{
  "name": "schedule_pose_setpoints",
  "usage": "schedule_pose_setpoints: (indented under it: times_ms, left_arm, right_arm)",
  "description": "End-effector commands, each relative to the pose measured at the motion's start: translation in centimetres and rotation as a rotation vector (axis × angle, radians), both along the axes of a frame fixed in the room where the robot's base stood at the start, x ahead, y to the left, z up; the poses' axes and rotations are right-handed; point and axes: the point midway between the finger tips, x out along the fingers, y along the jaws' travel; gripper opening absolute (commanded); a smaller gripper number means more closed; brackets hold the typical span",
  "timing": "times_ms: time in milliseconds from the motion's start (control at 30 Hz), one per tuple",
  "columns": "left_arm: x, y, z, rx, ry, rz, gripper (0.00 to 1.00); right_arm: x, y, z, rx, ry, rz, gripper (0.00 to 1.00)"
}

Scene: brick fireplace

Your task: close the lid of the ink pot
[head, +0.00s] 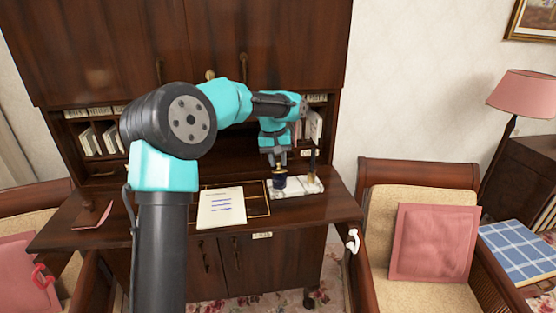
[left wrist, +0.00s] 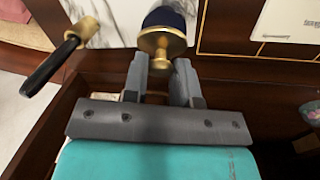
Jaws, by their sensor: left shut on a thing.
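The ink pot (head: 279,182) is a small dark blue pot with brass parts, standing on a white marble stand (head: 303,188) on the desk. In the left wrist view its blue body (left wrist: 168,18) shows at the top. Its round brass lid (left wrist: 162,38) with a small knob lies at the near side of the body; I cannot tell whether it sits flush. My left gripper (left wrist: 160,64) comes from above and is shut on the lid's knob, one grey finger each side. In the head view the gripper (head: 277,161) hides the pot's top. My right gripper is out of view.
A pen (head: 313,163) stands upright on the marble stand, right of the pot. A sheet with blue writing (head: 221,208) lies on the desk (head: 340,205) to the left. Shelves with books (head: 314,126) are behind. A chair (head: 420,175) stands at the right.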

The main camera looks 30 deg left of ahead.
Motion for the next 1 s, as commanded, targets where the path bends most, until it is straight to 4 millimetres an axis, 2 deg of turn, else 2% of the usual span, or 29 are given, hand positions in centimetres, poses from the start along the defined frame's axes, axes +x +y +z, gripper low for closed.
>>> schedule_pose_setpoints:
  times_ms: [267,1000]
  left_arm:
    - [-0.3,-0.2,0.0,0.034,-0.034,0.001,0.02]
    - [-1.6,-1.2,-1.1,0.288,-0.309,0.001,0.02]
  right_arm:
    - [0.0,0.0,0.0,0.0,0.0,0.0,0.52]
    - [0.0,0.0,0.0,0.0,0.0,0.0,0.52]
